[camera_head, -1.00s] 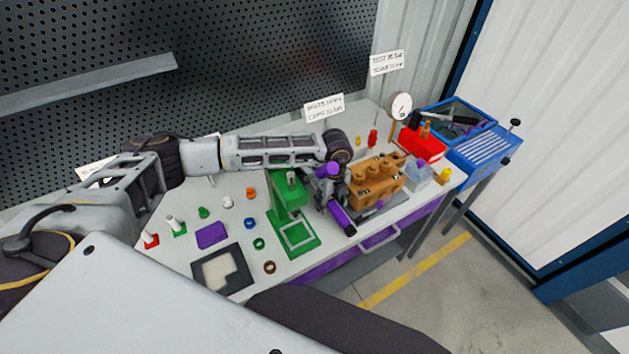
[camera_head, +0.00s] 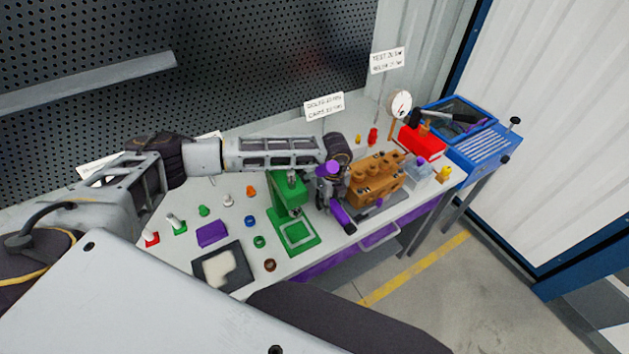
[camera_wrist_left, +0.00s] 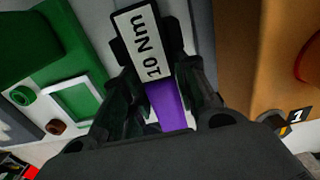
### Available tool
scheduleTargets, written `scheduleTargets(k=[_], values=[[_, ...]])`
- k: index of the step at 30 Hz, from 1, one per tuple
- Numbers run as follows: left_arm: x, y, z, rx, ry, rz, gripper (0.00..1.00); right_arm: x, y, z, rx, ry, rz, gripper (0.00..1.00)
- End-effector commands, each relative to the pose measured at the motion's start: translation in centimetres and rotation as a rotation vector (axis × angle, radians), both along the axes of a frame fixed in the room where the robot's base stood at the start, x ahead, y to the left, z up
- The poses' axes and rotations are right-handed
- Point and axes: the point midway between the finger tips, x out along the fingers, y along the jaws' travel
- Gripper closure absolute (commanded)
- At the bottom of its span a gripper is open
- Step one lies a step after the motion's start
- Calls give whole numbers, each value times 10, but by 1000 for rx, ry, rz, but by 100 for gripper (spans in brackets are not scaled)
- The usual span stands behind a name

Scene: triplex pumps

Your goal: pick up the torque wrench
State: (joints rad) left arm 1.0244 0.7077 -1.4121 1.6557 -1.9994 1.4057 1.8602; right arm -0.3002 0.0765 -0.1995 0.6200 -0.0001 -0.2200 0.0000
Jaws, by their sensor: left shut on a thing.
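The torque wrench (camera_head: 342,216) shows in the head view as a purple bar sloping toward the bench's front edge, between the green press and the orange-brown pump block. In the left wrist view its white "10 Nm" label (camera_wrist_left: 149,45) and purple handle (camera_wrist_left: 166,106) lie between the fingers. My left gripper (camera_head: 327,191) is shut on the wrench; its dark fingers (camera_wrist_left: 158,98) sit on both sides of the handle. Part of the wrench is hidden by the gripper. I cannot tell whether the wrench touches the bench. My right gripper is not in view.
The green press (camera_head: 292,220) stands close left of the gripper, and the pump block (camera_head: 374,181) close right. A red box (camera_head: 422,143), a pressure gauge (camera_head: 399,103) and a blue cart (camera_head: 483,150) are farther right. Small coloured parts lie left of the press.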

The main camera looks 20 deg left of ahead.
Motion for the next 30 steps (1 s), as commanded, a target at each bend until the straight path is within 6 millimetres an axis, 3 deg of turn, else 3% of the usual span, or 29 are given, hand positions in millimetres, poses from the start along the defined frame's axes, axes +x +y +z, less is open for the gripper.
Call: scheduleTargets(k=[3, 20, 30], values=[[0, 0, 0, 0, 0, 0, 100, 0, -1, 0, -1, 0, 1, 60], [1, 0, 4, 0, -2, 0, 100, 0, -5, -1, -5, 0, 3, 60], [2, 0, 35, -1, -4, 0, 100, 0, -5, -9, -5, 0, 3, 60]])
